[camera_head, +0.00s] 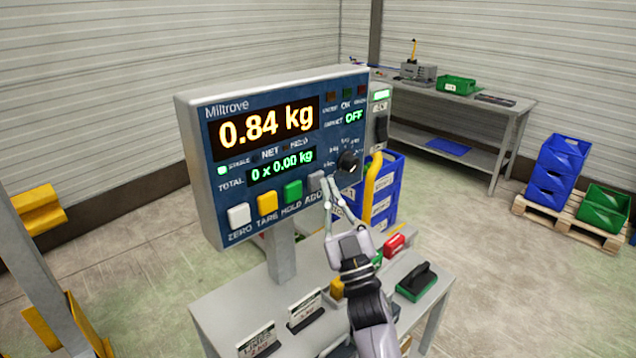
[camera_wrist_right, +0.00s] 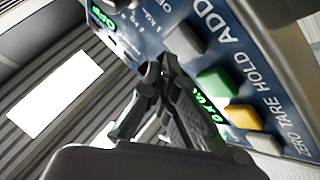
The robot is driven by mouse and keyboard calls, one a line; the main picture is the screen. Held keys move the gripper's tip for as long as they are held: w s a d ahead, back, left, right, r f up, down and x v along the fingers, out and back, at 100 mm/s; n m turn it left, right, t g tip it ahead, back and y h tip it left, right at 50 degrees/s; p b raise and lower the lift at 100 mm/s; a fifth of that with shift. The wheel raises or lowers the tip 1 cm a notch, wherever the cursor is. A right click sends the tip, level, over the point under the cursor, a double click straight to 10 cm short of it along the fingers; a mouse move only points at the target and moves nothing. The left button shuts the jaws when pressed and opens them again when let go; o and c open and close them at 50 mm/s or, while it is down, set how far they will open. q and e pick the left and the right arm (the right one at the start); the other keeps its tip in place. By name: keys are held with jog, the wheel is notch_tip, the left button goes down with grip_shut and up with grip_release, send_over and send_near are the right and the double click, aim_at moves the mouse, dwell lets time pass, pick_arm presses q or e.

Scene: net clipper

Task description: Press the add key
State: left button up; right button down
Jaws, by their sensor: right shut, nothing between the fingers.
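The weighing indicator (camera_head: 205,170) is a grey box with a blue front panel on a post, reading 0.84 kg, with "0 x 0.00 kg" beside TOTAL. Its lower row has white ZERO, yellow TARE, green HOLD and grey ADD keys. The grey add key (camera_head: 316,181) is the rightmost; it also shows in the right wrist view (camera_wrist_right: 186,43). My right gripper (camera_head: 329,180) is shut and empty, its fingertips just right of the add key in the head view. In the right wrist view the fingertips (camera_wrist_right: 158,66) are close to the key; whether they touch it, I cannot tell. My left gripper is out of view.
Below is a grey table (camera_head: 225,308) with small sign cards and a green-and-black block (camera_head: 416,282). A yellow curved pipe (camera_head: 372,180) and blue bins (camera_head: 384,205) stand behind.

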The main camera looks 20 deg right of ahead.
jog(key=shift+w+a, duration=0.1)
jog(key=shift+w, duration=0.25)
jog(key=shift+w+a, duration=0.15)
jog(key=shift+w, duration=0.2)
dwell(0.6)
jog(key=shift+s, duration=0.2)
jog(key=shift+s+d, duration=0.3)
jog(key=shift+s, duration=0.35)
jog(key=s, duration=0.1)
jog(key=s+d+p, duration=0.1)
jog(key=s, duration=0.2)
jog(key=shift+s+d, duration=0.3)
jog(key=shift+s, duration=0.05)
